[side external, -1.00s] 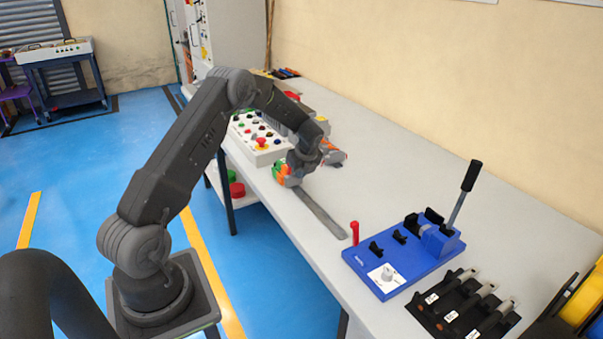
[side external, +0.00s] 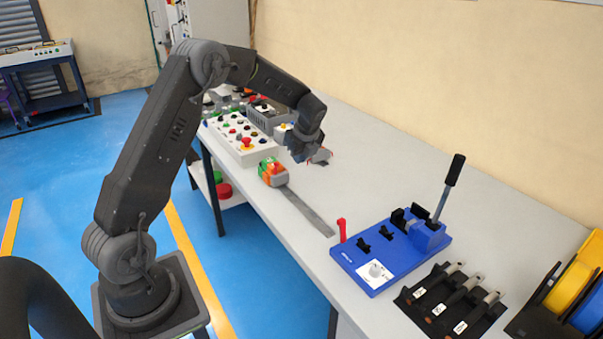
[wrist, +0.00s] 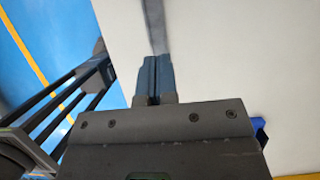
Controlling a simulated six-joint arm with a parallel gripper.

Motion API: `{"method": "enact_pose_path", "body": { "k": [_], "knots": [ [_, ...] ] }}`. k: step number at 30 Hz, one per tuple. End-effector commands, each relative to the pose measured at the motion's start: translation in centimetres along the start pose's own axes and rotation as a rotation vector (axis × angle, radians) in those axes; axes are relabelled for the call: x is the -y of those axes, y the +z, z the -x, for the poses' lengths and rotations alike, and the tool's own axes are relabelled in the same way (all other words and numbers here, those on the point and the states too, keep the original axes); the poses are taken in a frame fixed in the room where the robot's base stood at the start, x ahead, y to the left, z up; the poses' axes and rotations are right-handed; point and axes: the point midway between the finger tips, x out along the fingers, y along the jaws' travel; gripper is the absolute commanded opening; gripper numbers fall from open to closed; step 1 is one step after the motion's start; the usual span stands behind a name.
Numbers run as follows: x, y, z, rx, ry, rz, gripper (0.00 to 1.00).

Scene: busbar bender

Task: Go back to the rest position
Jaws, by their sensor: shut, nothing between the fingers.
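My gripper (side external: 320,157) is above the worktable, to the right of the orange and green item and clear of the tabletop. In the wrist view its two fingers (wrist: 156,64) are closed together with nothing between them. A flat grey metal bar (side external: 306,212) lies on the table, running from the orange and green item (side external: 272,172) towards the blue bender (side external: 392,248). Part of a grey strip (wrist: 155,25) also shows beyond the fingertips in the wrist view. The bender has an upright black-handled lever (side external: 449,188).
A control box with coloured buttons (side external: 240,134) stands at the table's far left. A red upright piece (side external: 342,230) is beside the bender. A black rack with several tools (side external: 453,298) and yellow and blue reels (side external: 575,295) are at front right. The tabletop's middle right is free.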

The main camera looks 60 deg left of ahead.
Motion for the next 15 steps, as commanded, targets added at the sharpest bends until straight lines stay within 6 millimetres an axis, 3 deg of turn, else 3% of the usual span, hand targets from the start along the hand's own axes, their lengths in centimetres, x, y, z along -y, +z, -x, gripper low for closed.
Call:
{"method": "enact_pose_path", "body": {
  "k": [4,7,15],
  "knots": [
    [-0.7,-1.1,4.0,-0.015,-0.041,0.111,0.0],
    [-2.2,-2.6,8.2,-0.045,-0.087,0.263,0.0],
    [-9.1,-7.9,18.4,-0.199,-0.182,0.732,0.0]
  ]
}}
